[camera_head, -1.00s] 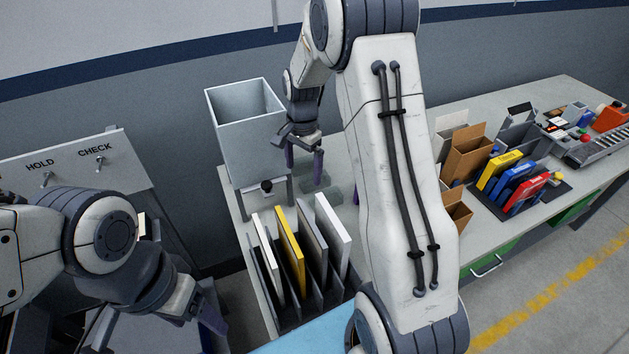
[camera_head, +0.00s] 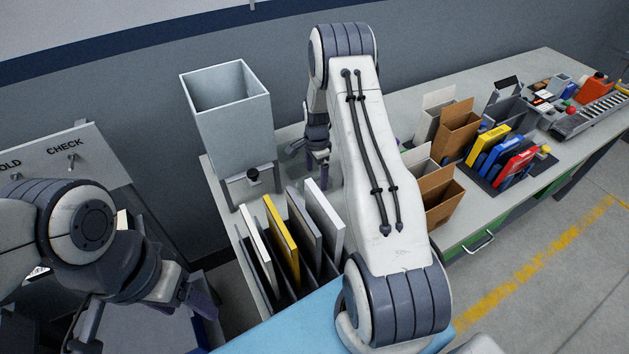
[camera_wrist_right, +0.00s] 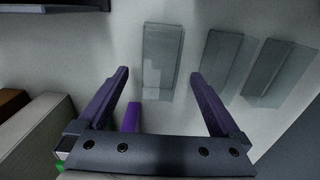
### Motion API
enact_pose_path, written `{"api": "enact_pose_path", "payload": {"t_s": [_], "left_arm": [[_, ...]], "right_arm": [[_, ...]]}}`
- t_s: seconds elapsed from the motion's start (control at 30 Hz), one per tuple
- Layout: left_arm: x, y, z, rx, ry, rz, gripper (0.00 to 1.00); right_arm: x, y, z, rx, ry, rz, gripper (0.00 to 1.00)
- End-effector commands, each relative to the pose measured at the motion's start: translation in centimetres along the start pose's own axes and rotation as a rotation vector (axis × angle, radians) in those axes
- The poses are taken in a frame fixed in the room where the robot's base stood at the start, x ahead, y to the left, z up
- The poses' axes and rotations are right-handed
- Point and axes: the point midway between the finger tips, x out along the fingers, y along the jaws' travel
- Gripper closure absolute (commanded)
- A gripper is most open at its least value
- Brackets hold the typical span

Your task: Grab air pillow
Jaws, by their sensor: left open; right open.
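Three clear, flat, rectangular pads, which look like air pillows, lie on the pale bench top in the right wrist view: a left one (camera_wrist_right: 162,62), a middle one (camera_wrist_right: 221,62) and a right one (camera_wrist_right: 280,72). My right gripper (camera_wrist_right: 160,76) is open and empty, its purple fingers pointing toward the left pad. In the head view my right gripper (camera_head: 318,165) is over the bench, right of the grey bin, partly hidden by my arm, which also hides the pads. My left gripper (camera_head: 195,305) is open at the lower left, away from the bench.
A grey open-topped bin (camera_head: 228,120) stands on a support at the bench's left end. A rack holds upright white, yellow and grey panels (camera_head: 283,238). Cardboard boxes (camera_head: 456,130), colored cases (camera_head: 487,145) and a roller conveyor (camera_head: 590,117) stand further right.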

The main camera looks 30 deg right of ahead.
Motion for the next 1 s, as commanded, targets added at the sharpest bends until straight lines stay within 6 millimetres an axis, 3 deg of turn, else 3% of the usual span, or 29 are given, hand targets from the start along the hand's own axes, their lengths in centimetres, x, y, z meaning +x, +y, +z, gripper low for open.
{"api": "enact_pose_path", "payload": {"t_s": [0.03,0.2,0.47,0.57,0.7,1.0], "left_arm": [[-0.9,0.1,-0.1,0.0,0.0,0.0,0.31],[-1.4,0.1,-0.1,0.001,0.0,0.0,0.31],[-1.3,0.1,-0.1,0.001,0.0,0.0,0.31],[-1.3,0.1,-0.1,0.001,0.0,0.0,0.31],[-1.3,0.1,-0.1,0.001,0.0,0.0,0.31],[-1.1,0.1,-0.1,0.001,0.0,0.0,0.31]], "right_arm": [[0.3,0.1,0.0,0.001,-0.001,0.004,0.0],[2.3,0.0,-0.1,0.001,0.0,0.001,0.0],[2.7,0.0,-0.1,0.001,0.0,-0.001,0.0],[2.7,0.0,-0.1,0.001,0.0,-0.001,0.31],[2.7,0.0,-0.1,0.001,0.0,-0.001,0.84],[2.4,-0.1,-0.1,0.001,0.0,-0.002,0.84]]}}
